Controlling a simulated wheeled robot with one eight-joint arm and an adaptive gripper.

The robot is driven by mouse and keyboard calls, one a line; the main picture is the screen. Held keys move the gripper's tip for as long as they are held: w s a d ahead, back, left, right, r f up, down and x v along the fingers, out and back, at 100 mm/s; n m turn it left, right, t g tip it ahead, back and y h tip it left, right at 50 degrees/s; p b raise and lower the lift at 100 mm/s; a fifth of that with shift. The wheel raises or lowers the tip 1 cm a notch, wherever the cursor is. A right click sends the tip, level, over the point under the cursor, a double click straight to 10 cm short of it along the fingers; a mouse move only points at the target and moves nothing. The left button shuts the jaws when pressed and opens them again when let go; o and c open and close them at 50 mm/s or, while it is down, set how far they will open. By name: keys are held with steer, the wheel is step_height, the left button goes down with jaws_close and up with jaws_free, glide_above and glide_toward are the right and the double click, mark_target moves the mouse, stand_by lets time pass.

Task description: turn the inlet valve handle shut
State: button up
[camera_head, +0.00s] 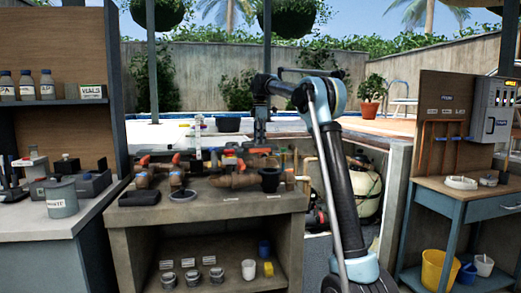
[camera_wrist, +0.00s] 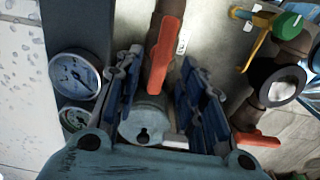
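A red lever handle (camera_wrist: 165,55) lies on a brown pipe fitting in the wrist view, running lengthwise between the two blue finger pads of my gripper (camera_wrist: 157,78). The fingers are spread, with a gap on each side of the handle, and hold nothing that I can see. A second red handle (camera_wrist: 257,139) is at the right, outside the fingers. No readable label tells which handle is the inlet one. In the head view my gripper (camera_head: 261,135) points down over the back of the pipework (camera_head: 232,182); its fingers are too small to read there.
A round pressure gauge (camera_wrist: 75,77) sits close to the left finger. A green-knobbed fitting (camera_wrist: 288,25) and a black round port (camera_wrist: 277,80) are at the right. The workbench (camera_head: 210,207) carries several valves and a black tray (camera_head: 139,198). A side table (camera_head: 471,190) stands right.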

mark_target(260, 151)
steer(key=shift+f, duration=2.15)
jaws_close()
